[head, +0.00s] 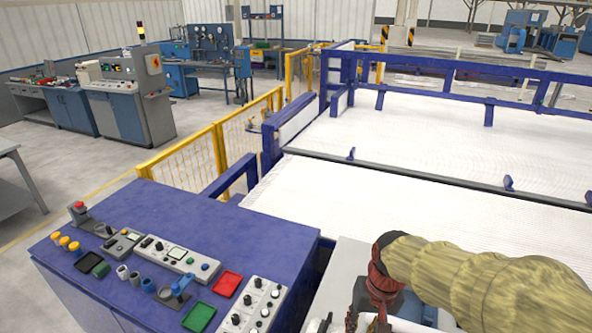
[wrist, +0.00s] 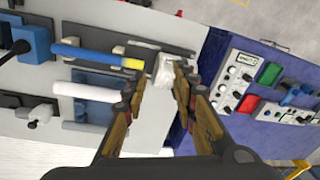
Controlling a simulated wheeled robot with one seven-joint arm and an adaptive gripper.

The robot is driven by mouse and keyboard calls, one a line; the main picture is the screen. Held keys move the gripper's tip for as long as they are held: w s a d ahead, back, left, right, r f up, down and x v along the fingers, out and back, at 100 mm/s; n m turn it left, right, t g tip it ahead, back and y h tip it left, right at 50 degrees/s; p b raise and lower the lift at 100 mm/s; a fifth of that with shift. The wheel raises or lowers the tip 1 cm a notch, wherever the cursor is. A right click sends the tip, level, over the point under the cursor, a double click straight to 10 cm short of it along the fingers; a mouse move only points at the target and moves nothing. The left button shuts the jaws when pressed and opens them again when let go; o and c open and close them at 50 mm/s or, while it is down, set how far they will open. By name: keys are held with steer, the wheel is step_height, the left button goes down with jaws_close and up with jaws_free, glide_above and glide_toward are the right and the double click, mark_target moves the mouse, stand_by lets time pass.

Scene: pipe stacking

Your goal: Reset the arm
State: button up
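My arm (head: 470,272), in a yellowish ribbed cover, reaches in from the lower right in the head view. Its wrist end is dark red and black, and the fingers are not clear there. In the wrist view my gripper (wrist: 160,84) has its two brown-and-dark fingers apart with a gap between them. It appears empty. A small white piece (wrist: 165,68) shows in line with the gap, seemingly on the bench beyond; its distance is hard to tell.
A pale bench (wrist: 60,20) below my gripper holds a blue-and-yellow bar (wrist: 98,54) and a white cylinder (wrist: 84,91). A blue control console (head: 135,215) with knobs and buttons stands left of my arm. Behind it are a blue-framed white conveyor (head: 350,190) and yellow fencing (head: 200,150).

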steer(key=s+d+r+t+b, duration=0.2)
steer(key=s+b, duration=0.2)
steer(key=s, duration=0.1)
steer(key=s+d+r+n+t+h+b, duration=0.1)
steer(key=s+r+t+b, duration=0.2)
steer(key=s, duration=0.3)
steer(key=shift+d+r+b, duration=0.15)
steer(key=shift+d+b, duration=0.25)
steer(key=shift+s, duration=0.1)
